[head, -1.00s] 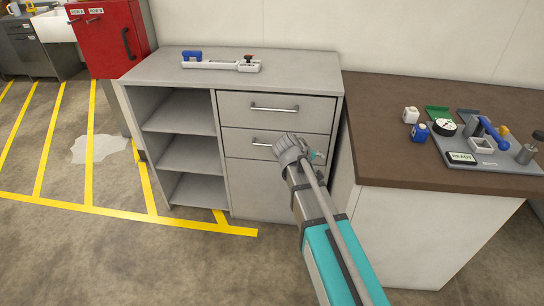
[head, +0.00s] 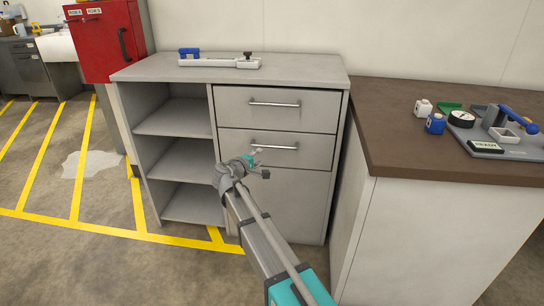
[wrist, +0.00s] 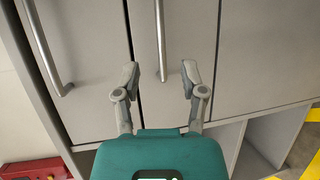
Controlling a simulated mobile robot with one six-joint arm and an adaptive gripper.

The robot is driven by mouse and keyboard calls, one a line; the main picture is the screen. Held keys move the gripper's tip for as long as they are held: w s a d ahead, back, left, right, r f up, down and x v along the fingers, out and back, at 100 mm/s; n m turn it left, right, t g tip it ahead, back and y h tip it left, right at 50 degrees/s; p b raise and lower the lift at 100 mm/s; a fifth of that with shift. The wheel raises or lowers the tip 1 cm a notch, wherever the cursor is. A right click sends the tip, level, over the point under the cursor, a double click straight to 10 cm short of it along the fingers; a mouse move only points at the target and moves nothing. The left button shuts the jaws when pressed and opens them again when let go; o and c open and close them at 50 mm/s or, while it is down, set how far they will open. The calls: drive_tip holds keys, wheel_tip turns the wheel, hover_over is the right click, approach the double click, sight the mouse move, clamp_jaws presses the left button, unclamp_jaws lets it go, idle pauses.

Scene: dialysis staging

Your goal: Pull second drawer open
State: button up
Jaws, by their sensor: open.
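The second drawer (head: 230,139) of the grey cabinet (head: 150,72) looks closed, flush with the panels around it. Its metal bar handle (head: 275,146) also shows in the wrist view (wrist: 161,40), where the picture is turned and the bar runs upright. My gripper (head: 259,166) is open in front of the cabinet, just below the handle's left part in the head view. In the wrist view my two fingers (wrist: 160,74) lie either side of the handle's near end. Nothing is between them that I can see touching. The depth gap to the bar is unclear.
The top drawer (head: 320,105) above is closed. Open shelves (head: 180,120) stand to the left, a plain lower panel (head: 300,205) below. A brown-topped counter (head: 400,150) with small items stands close on the right.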

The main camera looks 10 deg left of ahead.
sight(273, 147)
drive_tip(key=shift+a+f+t, duration=0.1)
drive_tip(key=shift+a+t, duration=0.2)
drive_tip(key=shift+a, duration=0.25)
drive_tip(key=shift+w, duration=0.1)
drive_tip(key=b+x, duration=0.2)
drive_tip(key=x, duration=1.1)
drive_tip(key=shift+w+d+f+b, duration=0.2)
drive_tip(key=shift+w+b, duration=0.1)
drive_tip(key=shift+b, duration=0.05)
clamp_jaws()
